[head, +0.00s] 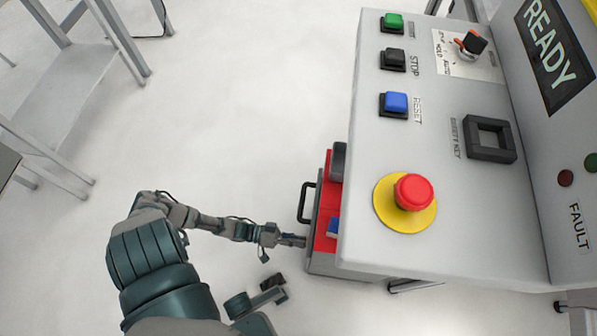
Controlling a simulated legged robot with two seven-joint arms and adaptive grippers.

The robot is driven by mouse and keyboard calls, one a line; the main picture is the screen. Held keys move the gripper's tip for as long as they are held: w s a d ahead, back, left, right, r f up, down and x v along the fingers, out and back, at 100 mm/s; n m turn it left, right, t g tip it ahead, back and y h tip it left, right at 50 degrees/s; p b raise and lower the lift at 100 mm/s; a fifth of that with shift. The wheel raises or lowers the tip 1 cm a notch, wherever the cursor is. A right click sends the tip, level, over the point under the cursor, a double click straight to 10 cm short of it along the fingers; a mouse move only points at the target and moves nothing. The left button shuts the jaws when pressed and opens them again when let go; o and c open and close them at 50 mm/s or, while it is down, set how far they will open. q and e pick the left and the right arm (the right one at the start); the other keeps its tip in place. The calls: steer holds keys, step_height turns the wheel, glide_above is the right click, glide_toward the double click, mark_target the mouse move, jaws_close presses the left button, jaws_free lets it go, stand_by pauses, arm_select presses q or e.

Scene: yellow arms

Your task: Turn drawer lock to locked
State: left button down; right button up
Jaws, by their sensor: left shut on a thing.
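The drawer (325,207) has a red interior and a grey front, and it sticks out from under the console's left edge. A black bar handle (304,203) is on its front. My left gripper (298,241) is at the near end of the drawer front, below the handle in the picture, and is shut on the small drawer lock there. The fingers hide the lock, so I cannot tell which way it is turned.
A blue piece (333,228) and a dark grey piece (338,162) show at the drawer. The console (450,215) overhangs it, with a red emergency button (413,192) and several other controls. A grey metal frame (75,85) stands far left. The floor (235,110) between is clear.

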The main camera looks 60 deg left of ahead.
arm_select(q)
steer(key=c, duration=1.2)
jaws_free()
steer(key=shift+w+a, duration=0.15)
steer(key=shift+w, duration=0.05)
steer(key=shift+s, duration=0.1)
steer(key=v, duration=1.2)
steer(key=shift+f, duration=0.1)
